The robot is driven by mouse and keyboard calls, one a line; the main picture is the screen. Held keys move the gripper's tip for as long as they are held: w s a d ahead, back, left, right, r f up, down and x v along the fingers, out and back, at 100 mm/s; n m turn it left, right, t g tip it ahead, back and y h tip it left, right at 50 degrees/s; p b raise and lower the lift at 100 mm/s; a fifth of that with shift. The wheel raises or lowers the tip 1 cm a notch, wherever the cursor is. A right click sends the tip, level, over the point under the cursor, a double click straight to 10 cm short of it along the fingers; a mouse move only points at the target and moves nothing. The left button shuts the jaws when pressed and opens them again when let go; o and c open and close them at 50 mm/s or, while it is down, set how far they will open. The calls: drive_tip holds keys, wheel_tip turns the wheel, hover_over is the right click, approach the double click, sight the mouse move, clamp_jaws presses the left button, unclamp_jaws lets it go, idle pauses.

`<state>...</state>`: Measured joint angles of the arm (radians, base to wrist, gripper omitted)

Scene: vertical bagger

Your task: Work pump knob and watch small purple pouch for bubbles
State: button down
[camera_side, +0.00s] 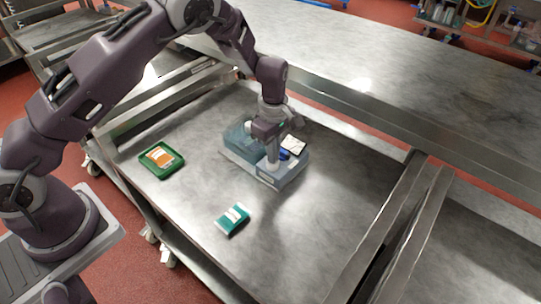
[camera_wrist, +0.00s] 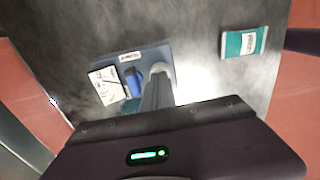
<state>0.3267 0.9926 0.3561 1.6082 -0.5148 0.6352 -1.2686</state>
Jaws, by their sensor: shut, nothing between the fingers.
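A blue-grey box-shaped device (camera_side: 238,143) stands on the metal table; it also shows in the wrist view (camera_wrist: 155,52). A dark blue part (camera_side: 284,154), perhaps the pump knob, sits on it beside a white card with dark marks (camera_side: 293,144). The blue part (camera_wrist: 133,82) and the card (camera_wrist: 107,84) also show in the wrist view. My gripper (camera_side: 273,165) is shut and empty, pointing down at the device, just beside the blue part. The fingertips (camera_wrist: 158,68) look close to the device's top; contact is unclear. I see no purple pouch in either view.
A teal pouch with a white label (camera_side: 233,218) lies on the table in front; it also shows in the wrist view (camera_wrist: 243,43). A green tray (camera_side: 147,167) with an orange-labelled pack (camera_side: 160,157) lies at left. A metal rail (camera_side: 385,225) bounds the right.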

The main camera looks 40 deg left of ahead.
drive_tip(key=shift+r, duration=0.95)
drive_tip(key=shift+f, duration=0.1)
drive_tip(key=shift+r, duration=0.9)
drive_tip(key=shift+r, duration=0.1)
wheel_tip(320, 180, up, 6)
drive_tip(key=shift+f, duration=0.1)
